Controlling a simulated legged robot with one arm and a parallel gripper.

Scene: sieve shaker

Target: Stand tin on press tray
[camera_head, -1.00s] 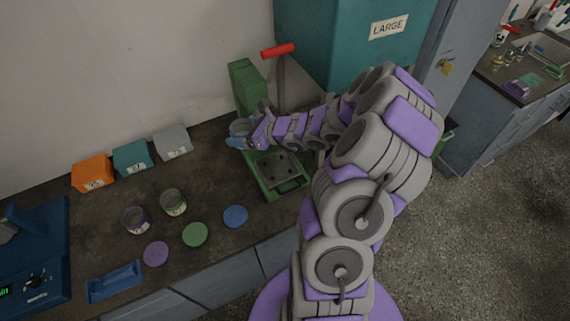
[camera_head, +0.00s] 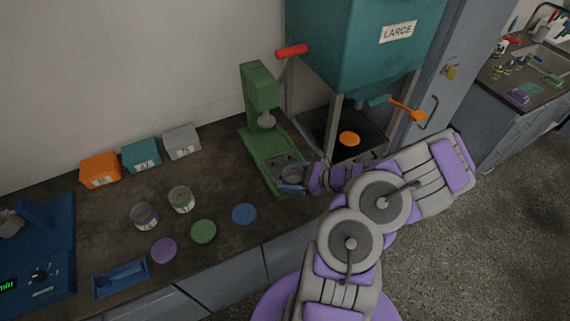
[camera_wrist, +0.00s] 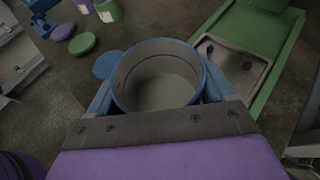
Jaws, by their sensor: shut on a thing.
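My gripper (camera_head: 308,178) is shut on a round, open-topped tin with a blue rim (camera_wrist: 118,88). The tin (camera_head: 292,181) is upright, and its inside looks empty in the wrist view. The green press (camera_head: 260,95) stands on the bench, with its grey metal tray (camera_wrist: 232,66) on the green base. In the head view the tin is at the front end of the press tray (camera_head: 277,165), partly overlapping it. In the wrist view the tray lies to the right of the tin. Whether the tin touches anything below is hidden.
A purple-banded tin (camera_head: 144,217), a green-banded tin (camera_head: 181,200) and purple (camera_head: 163,251), green (camera_head: 203,232) and blue (camera_head: 244,214) discs lie left on the bench. The red lever (camera_head: 291,51) sticks up.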

